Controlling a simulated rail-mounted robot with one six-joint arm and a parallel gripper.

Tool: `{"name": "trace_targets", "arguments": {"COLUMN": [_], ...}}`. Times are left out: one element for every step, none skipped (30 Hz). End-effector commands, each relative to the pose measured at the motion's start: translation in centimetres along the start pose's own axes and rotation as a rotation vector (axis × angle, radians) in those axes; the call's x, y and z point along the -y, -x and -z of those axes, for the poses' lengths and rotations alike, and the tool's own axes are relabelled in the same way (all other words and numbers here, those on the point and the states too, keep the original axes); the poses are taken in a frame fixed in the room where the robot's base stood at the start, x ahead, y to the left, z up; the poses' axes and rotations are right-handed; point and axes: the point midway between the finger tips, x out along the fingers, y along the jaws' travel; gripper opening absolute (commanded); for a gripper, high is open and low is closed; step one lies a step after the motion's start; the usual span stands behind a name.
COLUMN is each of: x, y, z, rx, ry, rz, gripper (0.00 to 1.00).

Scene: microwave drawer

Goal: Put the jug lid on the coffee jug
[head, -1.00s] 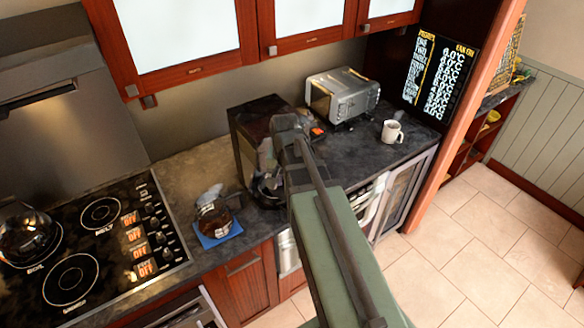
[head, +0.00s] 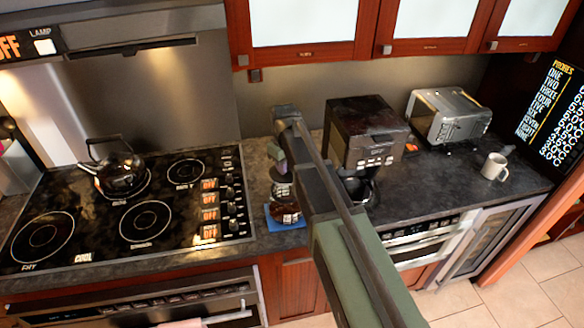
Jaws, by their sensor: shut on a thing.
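The coffee jug (head: 287,212), a glass jug with dark brown contents, stands on a blue mat (head: 283,225) on the counter, between the cooktop and the coffee machine. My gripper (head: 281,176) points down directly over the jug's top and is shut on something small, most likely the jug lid. The fingers and the held piece are tiny and blurred, so I cannot tell whether the piece touches the jug's rim. My arm hides the jug's right side.
The coffee machine (head: 366,128), with a dark carafe in it, stands close to the right of my arm. The toaster (head: 447,115) and a white mug (head: 495,167) are farther right. A kettle (head: 118,172) sits on the cooktop (head: 145,222) at left. Cupboards (head: 305,28) hang above.

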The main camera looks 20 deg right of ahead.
Motion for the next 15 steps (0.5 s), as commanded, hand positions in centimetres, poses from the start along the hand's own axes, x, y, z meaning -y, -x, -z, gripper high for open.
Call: {"name": "trace_targets", "arguments": {"x": [0.0,0.0,0.0,0.0,0.0,0.0,0.0,0.0,0.0,0.0,0.0,0.0,0.0,0.0,0.0], "y": [0.0,0.0,0.0,-0.1,-0.2,-0.5,-0.7,-0.9,-1.3,-1.7,-2.0,-2.5,-2.9,-3.3,-3.8], "z": [0.0,0.0,-0.1,0.0,-0.1,-0.1,-0.1,-0.1,-0.1,-0.1,-0.1,-0.1,-0.1,-0.1,-0.1], "rx": [0.0,0.0,0.0,0.0,0.0,0.0,0.0,0.0,0.0,0.0,0.0,0.0,0.0,0.0,0.0], "ry": [-0.001,-0.003,-0.009,-0.008,-0.008,-0.009,-0.009,-0.009,-0.009,-0.009,-0.009,-0.01,-0.01,-0.01,-0.01], "rz": [0.0,-0.001,-0.002,-0.002,-0.002,-0.002,-0.002,-0.002,-0.002,-0.002,-0.002,-0.002,-0.002,-0.002,-0.002], "gripper": [0.12,0.12,0.12,0.12,0.12,0.12,0.12,0.12,0.12,0.12,0.12,0.12,0.12,0.12,0.12]}}
